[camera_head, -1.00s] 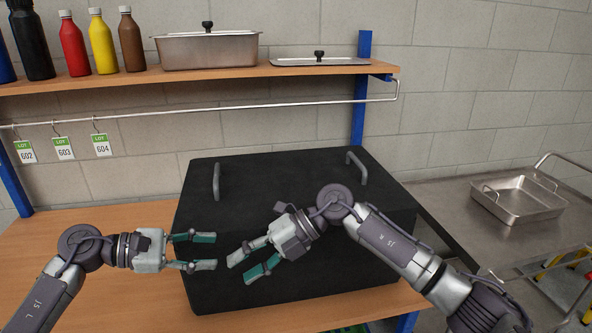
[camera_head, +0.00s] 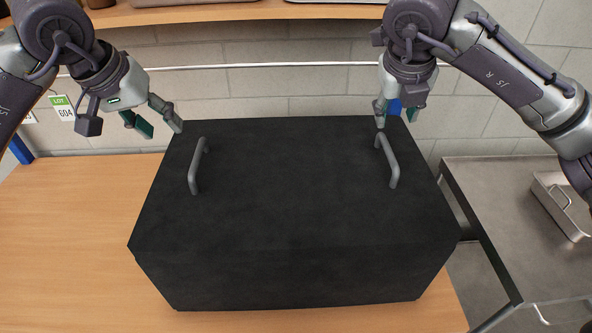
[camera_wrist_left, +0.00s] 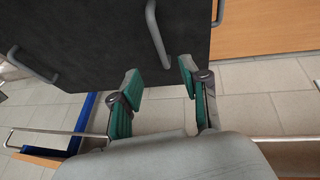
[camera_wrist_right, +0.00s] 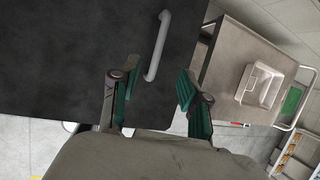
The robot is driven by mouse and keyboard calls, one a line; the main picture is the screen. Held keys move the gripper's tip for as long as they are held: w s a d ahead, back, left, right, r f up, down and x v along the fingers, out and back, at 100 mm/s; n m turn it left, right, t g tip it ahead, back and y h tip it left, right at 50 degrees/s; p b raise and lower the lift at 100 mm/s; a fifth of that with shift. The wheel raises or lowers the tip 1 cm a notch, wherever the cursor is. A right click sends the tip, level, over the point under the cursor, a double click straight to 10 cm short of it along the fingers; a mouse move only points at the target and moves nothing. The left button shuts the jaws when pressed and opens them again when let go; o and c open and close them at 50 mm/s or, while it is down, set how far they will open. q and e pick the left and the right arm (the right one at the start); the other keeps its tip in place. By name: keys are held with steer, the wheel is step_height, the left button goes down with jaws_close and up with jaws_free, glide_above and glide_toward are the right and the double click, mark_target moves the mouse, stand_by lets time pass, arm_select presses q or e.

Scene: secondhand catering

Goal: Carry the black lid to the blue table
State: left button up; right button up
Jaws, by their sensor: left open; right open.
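My left gripper (camera_head: 157,120) is open and empty above the lid's back left corner, behind the left handle. My right gripper (camera_head: 396,114) is open and empty above the back right corner, behind the right handle. In the left wrist view the near handle (camera_wrist_left: 157,35) lies beyond the fingers. The right wrist view shows the other handle (camera_wrist_right: 158,48) likewise.
The wooden table top (camera_head: 75,220) is clear left of the box. A steel table (camera_head: 505,215) with a metal pan (camera_head: 565,205) stands at the right. A shelf (camera_head: 230,12) and a rail (camera_head: 270,65) run along the wall behind.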

mark_target(195, 156)
arm_select(q)
steer(key=x, duration=1.4)
steer(key=shift+w+d, duration=0.1)
steer(key=shift+w, duration=0.15)
arm_select(e)
steer(key=x, duration=1.4)
steer(key=shift+w+d, duration=0.1)
steer(key=shift+w, duration=0.1)
arm_select(q)
steer(key=shift+c, duration=0.4)
arm_select(e)
steer(key=shift+c, duration=0.4)
arm_select(q)
jaws_close()
arm_select(e)
jaws_close()
arm_select(q)
steer(key=shift+r, duration=0.1)
